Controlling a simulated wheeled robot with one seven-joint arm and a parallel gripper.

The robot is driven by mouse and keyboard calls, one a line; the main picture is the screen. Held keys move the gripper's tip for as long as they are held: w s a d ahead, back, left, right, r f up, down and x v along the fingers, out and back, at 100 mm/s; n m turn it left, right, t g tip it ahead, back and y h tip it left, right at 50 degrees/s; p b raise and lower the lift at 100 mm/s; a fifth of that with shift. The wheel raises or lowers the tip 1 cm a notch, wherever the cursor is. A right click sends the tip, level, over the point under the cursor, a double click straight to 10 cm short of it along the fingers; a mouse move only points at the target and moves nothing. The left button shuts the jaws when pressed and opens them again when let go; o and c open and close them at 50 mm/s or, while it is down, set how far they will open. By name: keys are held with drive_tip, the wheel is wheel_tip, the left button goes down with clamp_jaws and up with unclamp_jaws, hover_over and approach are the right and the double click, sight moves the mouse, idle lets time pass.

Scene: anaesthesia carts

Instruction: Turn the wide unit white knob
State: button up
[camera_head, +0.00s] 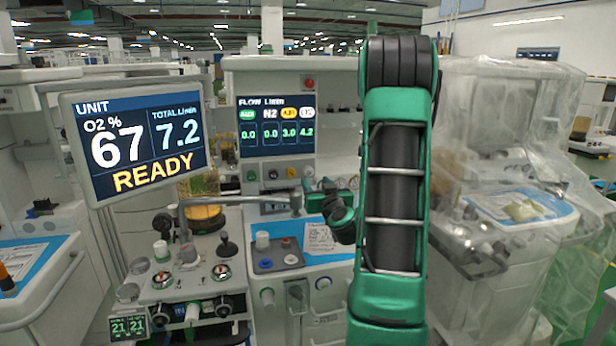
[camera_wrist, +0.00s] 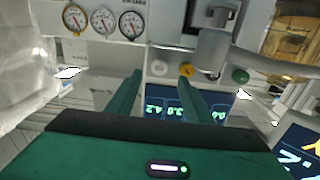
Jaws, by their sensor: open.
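The wide unit is the machine (camera_head: 340,79) with the FLOW screen (camera_head: 275,126); a row of small knobs runs under that screen. Its white knob (camera_head: 309,171) is at the row's right end, beside my gripper (camera_head: 322,190) in the head view. In the wrist view the unit appears upside down. There the white knob (camera_wrist: 160,67) lies between and just beyond the fingertips of my open gripper (camera_wrist: 158,76). A yellow knob (camera_wrist: 186,70) sits right beside it, near one fingertip. I cannot tell whether either finger touches a knob.
A green knob (camera_wrist: 240,76) ends the row. Round gauges (camera_wrist: 103,21) sit beyond the knobs. A tilted UNIT screen (camera_head: 137,143) stands at left, above a cart with several knobs. A plastic-draped machine (camera_head: 490,140) stands right of my arm. A grey pipe (camera_head: 240,200) crosses below the row.

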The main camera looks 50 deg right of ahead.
sight(309, 173)
drive_tip(key=shift+x, duration=4.6)
drive_tip(key=shift+c, duration=0.4)
drive_tip(key=c, duration=1)
